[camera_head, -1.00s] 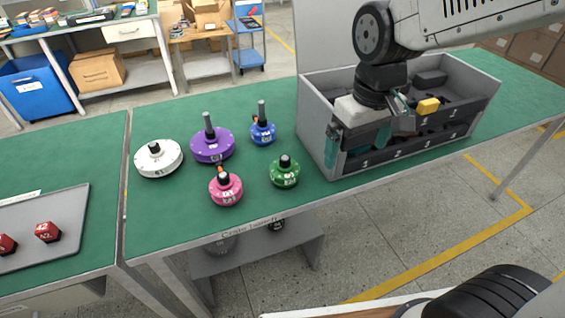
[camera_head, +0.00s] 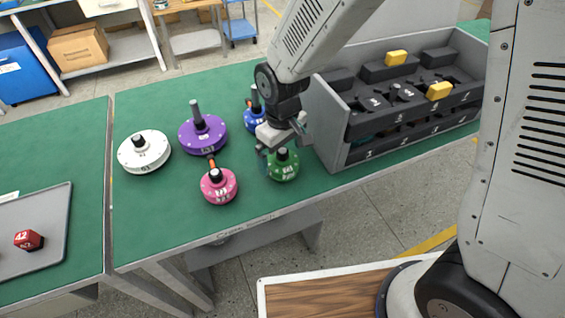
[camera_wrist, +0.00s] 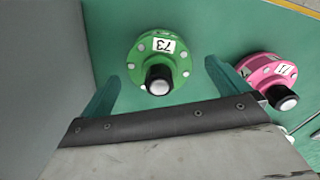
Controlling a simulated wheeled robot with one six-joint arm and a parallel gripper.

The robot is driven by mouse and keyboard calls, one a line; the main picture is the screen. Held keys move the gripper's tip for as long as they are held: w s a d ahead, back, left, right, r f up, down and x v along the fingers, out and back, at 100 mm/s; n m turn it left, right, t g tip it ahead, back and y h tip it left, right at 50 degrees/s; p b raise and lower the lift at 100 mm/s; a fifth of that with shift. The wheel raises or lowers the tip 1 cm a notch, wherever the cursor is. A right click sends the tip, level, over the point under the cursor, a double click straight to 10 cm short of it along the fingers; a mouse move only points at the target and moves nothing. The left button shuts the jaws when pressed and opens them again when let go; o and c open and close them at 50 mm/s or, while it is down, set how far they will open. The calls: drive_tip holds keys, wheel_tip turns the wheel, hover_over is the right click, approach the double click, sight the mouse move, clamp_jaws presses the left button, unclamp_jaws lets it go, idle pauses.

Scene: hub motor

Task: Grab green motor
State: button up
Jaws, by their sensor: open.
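The green motor (camera_head: 284,165) is a round flanged disc with a black shaft and a white label. It stands upright on the green table, just left of the grey bin box. My gripper (camera_head: 282,150) is over and beside it, partly hiding it in the head view. In the wrist view the green motor (camera_wrist: 160,62) lies ahead, between and beyond the two teal fingers of my gripper (camera_wrist: 160,85). The fingers are open and hold nothing. I cannot tell whether they touch the motor.
A pink motor (camera_head: 219,186) stands close at left; it also shows in the wrist view (camera_wrist: 268,72). Purple (camera_head: 203,134), white (camera_head: 144,152) and blue (camera_head: 254,121) motors stand farther left and behind. The grey box (camera_head: 325,120) with compartments rises close at right.

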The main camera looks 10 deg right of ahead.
wheel_tip(320, 180, down, 2)
drive_tip(key=shift+c, duration=0.3)
drive_tip(key=c, duration=1.5)
drive_tip(key=shift+r, duration=0.15)
